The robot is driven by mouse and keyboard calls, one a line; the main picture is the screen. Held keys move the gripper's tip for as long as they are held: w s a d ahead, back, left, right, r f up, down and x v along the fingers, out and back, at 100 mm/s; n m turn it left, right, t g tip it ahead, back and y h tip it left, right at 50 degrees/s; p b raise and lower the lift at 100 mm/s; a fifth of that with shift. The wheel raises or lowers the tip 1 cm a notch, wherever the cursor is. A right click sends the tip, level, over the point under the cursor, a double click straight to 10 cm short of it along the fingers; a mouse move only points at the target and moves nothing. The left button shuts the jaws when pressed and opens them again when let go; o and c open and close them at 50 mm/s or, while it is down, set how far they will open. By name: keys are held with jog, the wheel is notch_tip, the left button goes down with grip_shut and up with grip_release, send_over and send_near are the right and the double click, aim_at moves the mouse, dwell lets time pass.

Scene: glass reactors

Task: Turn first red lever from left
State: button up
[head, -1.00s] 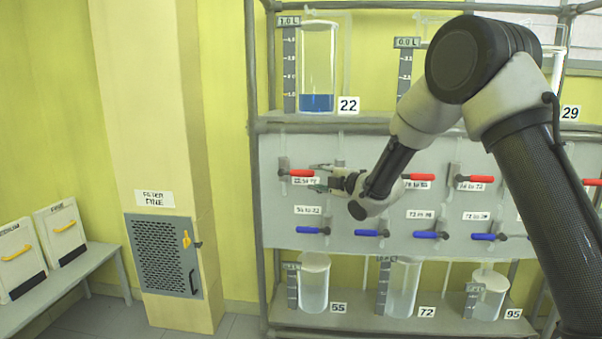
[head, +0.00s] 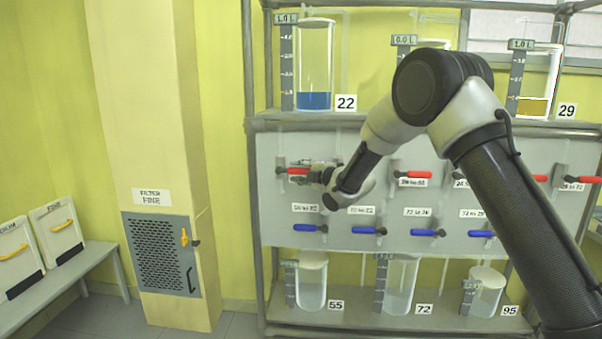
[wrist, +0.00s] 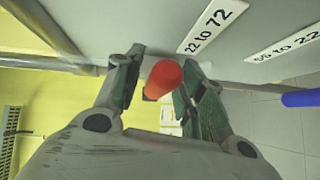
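The first red lever from the left (head: 295,171) sits on the grey panel below the cylinder marked 22, its handle pointing right. In the wrist view the red handle (wrist: 164,77) lies between the two fingers of my gripper (wrist: 160,88). The fingers are apart, with a visible gap on either side of the handle. The label by it reads 22 to 72 (wrist: 213,26). In the head view my gripper (head: 306,170) is at the lever's right end and partly hides it and its label.
More red levers, such as the second (head: 415,174), continue along the upper row. Blue levers (head: 308,228) line the row below; one blue handle shows at the wrist view's right edge (wrist: 302,98). A cylinder with blue liquid (head: 314,65) stands on the shelf above.

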grip_shut()
